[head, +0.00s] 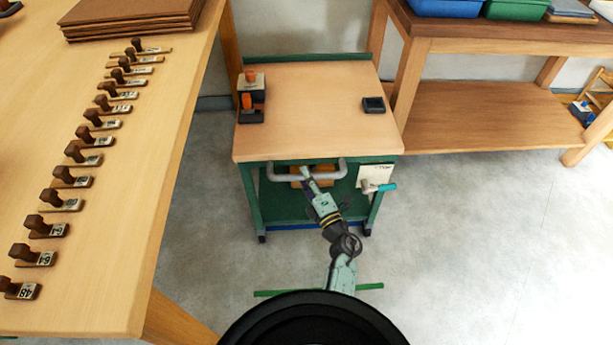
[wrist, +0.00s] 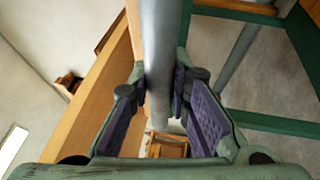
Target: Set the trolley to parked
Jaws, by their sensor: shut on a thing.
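The trolley (head: 315,100) stands ahead of me, with a light wood top and a green frame on casters. A grey tubular handle (head: 336,171) runs across its near side. My gripper (head: 306,174) is at the middle of this handle. In the wrist view the handle (wrist: 160,50) passes between the purple-padded fingers of my gripper (wrist: 165,95), which is shut on it. A pale card (head: 375,173) hangs at the trolley's near right corner, with a turquoise-ended lever (head: 384,188) over its lower part. The card's writing is too small to read.
Orange-topped items (head: 250,96) and a black pad (head: 373,105) sit on the trolley. A long table (head: 150,170) with several stamps flanks the left; a wooden bench (head: 480,112) stands right. A green strip (head: 365,287) lies on the floor nearer me. Floor at right is clear.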

